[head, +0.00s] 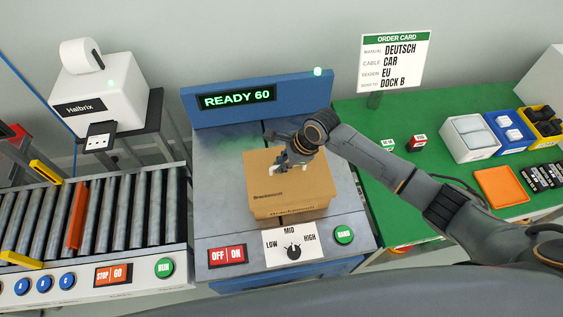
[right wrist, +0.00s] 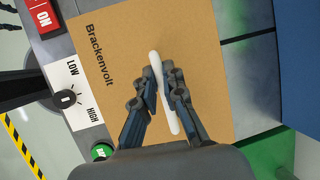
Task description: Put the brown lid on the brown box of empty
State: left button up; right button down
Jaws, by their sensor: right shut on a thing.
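The brown lid (head: 262,187), printed "Brackenvolt", lies over the brown box (head: 292,213) on the grey station with the "READY 60" display. Whether the lid touches the box rim all round I cannot tell. My right gripper (head: 287,162) is above the middle of the lid. In the right wrist view the gripper (right wrist: 163,78) has its fingers on both sides of a white bar (right wrist: 162,95), which appears to be the handle on the lid (right wrist: 100,80). The inside of the box is hidden. My left gripper is not in view.
A control panel with a LOW–MID–HIGH dial (head: 292,251) and red and green buttons is in front. A roller conveyor (head: 110,212) and label printer (head: 98,95) are at left. A green table (head: 440,185) with bins and an orange tray (head: 501,186) is at right.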

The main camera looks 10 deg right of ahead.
jog(key=shift+f, duration=1.15)
dwell(0.4)
jog(key=c, duration=1.4)
grip_release()
jog(key=shift+o, duration=0.2)
jog(key=v, duration=1.2)
jog(key=shift+d, duration=0.1)
